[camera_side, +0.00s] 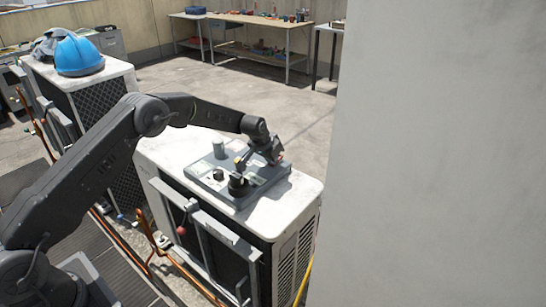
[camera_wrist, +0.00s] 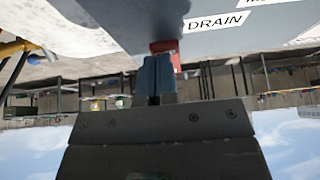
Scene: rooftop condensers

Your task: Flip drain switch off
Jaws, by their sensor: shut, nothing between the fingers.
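The drain switch (camera_wrist: 165,46) is a small red piece on a grey control panel (camera_wrist: 130,20), beside a white label reading DRAIN (camera_wrist: 215,22). In the wrist view my gripper (camera_wrist: 157,60) is shut and empty, with its fingertips right at the switch. They overlap its lower part, and I cannot tell whether they touch. In the side view the panel (camera_side: 263,180) lies on a white condenser top. My gripper (camera_side: 246,159) is low over its far right part. The switch's lever position is partly hidden by the fingers.
The panel also carries a black knob (camera_side: 238,186), a smaller black knob (camera_side: 218,174) and a grey cylinder (camera_side: 219,149). A blue hard hat (camera_side: 80,55) sits on another condenser. A large pale wall (camera_side: 450,150) fills the right side. Workbenches stand behind.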

